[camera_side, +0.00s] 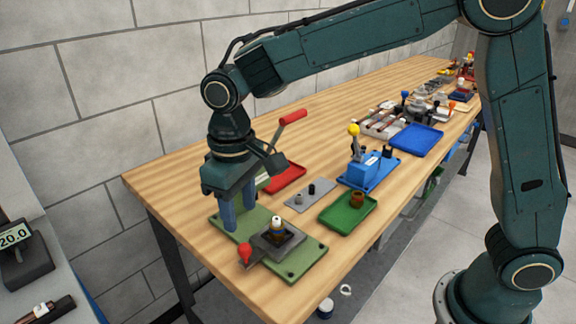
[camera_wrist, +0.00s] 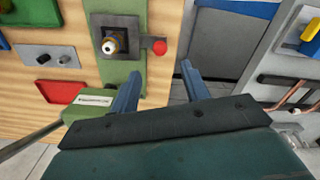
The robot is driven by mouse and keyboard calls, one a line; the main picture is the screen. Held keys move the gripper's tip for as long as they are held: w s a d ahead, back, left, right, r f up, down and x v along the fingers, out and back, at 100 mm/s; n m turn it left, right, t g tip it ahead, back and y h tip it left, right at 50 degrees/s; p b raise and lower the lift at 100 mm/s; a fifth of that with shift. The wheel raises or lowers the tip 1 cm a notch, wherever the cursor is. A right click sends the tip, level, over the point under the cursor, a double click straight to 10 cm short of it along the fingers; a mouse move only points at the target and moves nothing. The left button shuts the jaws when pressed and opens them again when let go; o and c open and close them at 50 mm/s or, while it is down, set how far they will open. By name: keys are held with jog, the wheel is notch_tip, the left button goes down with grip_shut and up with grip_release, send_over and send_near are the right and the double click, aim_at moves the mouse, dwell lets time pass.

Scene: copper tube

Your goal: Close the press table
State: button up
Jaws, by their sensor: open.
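The press stands on a green base plate (camera_side: 305,262) near the table's front left end. Its dark, square press table (camera_side: 290,243) lies on the plate's near part, out in front of the press column. A red knob (camera_side: 244,251) sticks out from its left side; in the wrist view the red knob (camera_wrist: 159,47) is just ahead of my fingertips. A small white-and-brass piece (camera_side: 277,225) stands upright on the press table. My gripper (camera_side: 240,218) points down, open and empty, just behind the knob and apart from it. My arm hides much of the press.
The press's red-handled lever (camera_side: 292,117) rises behind my gripper. A red tray (camera_side: 287,179), a grey plate with two pegs (camera_side: 307,196), a green tray (camera_side: 347,209) and a blue fixture (camera_side: 363,172) lie to the right. The wooden table's edge is close by the knob.

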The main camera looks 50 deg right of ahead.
notch_tip(320, 180, up, 5)
send_over(244, 246)
dwell(0.7)
jog(key=n, duration=1.4)
jog(key=shift+f, duration=0.1)
notch_tip(244, 246, down, 14)
jog(key=shift+r, duration=0.2)
dwell(0.4)
